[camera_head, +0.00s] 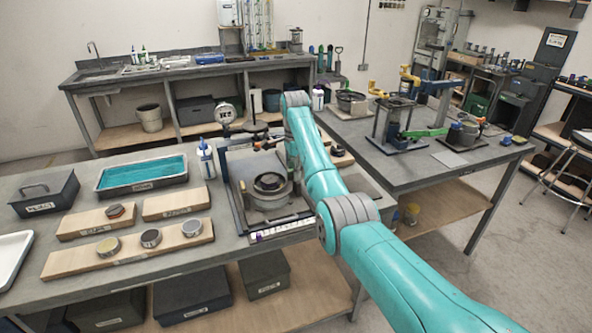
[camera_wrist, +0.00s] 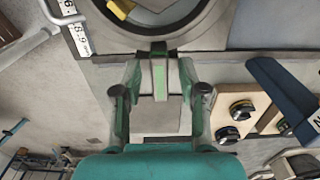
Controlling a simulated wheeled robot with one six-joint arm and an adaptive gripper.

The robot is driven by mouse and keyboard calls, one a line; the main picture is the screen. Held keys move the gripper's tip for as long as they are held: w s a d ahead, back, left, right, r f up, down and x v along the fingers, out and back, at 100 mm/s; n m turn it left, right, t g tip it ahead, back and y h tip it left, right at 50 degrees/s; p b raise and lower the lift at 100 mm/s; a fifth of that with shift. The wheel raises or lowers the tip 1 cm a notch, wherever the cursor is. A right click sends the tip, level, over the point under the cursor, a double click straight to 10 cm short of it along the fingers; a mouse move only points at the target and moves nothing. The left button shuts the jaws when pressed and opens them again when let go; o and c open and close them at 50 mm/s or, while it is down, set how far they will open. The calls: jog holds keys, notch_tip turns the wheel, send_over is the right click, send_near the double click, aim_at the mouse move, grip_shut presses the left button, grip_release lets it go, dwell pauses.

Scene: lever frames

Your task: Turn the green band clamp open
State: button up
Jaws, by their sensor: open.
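In the wrist view my gripper (camera_wrist: 160,88) is open. Its two fingers stand on either side of a short grey lever with a green strip (camera_wrist: 159,79), apparently the green band clamp's lever. A gap shows on each side of the lever. The lever joins the rim of a round metal ring fixture (camera_wrist: 195,42) at the top of the picture. In the head view a round grey fixture with a dark ring (camera_head: 268,193) stands on the near bench, left of my arm. My gripper and the lever are hidden behind my arm there.
A numbered strip (camera_wrist: 76,28) lies left of the fixture, and a dark blue bar (camera_wrist: 283,92) and a board with knobs (camera_wrist: 237,108) lie right. In the head view wooden boards with discs (camera_head: 130,252) and a teal tray (camera_head: 143,175) lie left. Another bench (camera_head: 440,165) stands right.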

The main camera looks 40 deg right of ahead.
grip_shut()
jog(key=shift+n, duration=0.4)
jog(key=n, duration=0.3)
jog(key=shift+n, duration=0.4)
jog(key=n, duration=0.4)
jog(key=shift+s, duration=0.1)
jog(key=n, duration=0.5)
jog(key=shift+d, duration=0.1)
jog(key=n, duration=0.4)
jog(key=shift+s, duration=0.1)
jog(key=shift+n, duration=0.3)
